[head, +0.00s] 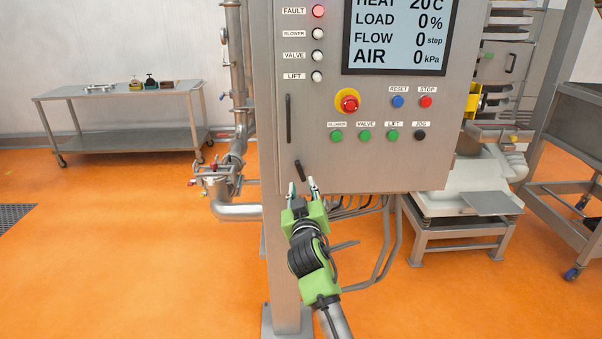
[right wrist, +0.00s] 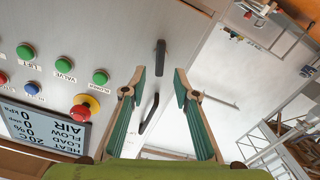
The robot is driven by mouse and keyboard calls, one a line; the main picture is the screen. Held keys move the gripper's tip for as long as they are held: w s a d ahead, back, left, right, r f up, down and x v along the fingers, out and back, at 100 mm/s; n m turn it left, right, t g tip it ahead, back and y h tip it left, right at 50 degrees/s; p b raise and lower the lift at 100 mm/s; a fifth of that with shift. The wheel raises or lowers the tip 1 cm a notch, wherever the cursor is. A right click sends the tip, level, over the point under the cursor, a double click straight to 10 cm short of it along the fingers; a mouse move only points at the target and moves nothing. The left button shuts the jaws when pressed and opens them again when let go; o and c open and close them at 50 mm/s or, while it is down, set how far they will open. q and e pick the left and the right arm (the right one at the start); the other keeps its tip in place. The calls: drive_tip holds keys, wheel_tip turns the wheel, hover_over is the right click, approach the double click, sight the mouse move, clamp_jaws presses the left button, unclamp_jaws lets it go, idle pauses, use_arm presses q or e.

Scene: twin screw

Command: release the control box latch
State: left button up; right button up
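The grey control box (head: 330,110) fills the upper middle of the head view. Its latch (head: 299,170) is a short black lever at the lower left of the front, slightly tilted from vertical. Above it is a longer black handle (head: 288,118). My right gripper (head: 302,186) is just below the latch, fingers pointing up at it. In the right wrist view my right gripper (right wrist: 161,78) is open, with nothing between its fingertips. There the latch (right wrist: 160,57) lies just beyond the tips, and the handle (right wrist: 149,113) shows between the fingers. My left gripper is out of view.
The box front carries a red emergency button (head: 347,102), several green buttons and a lit red fault lamp (head: 318,11). Pipes (head: 232,170) stand to the left. A metal table (head: 120,92) is at the back left. Orange floor at the lower left is clear.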

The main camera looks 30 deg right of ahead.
sight(301, 173)
drive_tip(key=p+x, duration=0.1)
drive_tip(key=x, duration=0.5)
drive_tip(key=shift+w+d, duration=0.15)
drive_tip(key=shift+w, duration=0.2)
clamp_jaws()
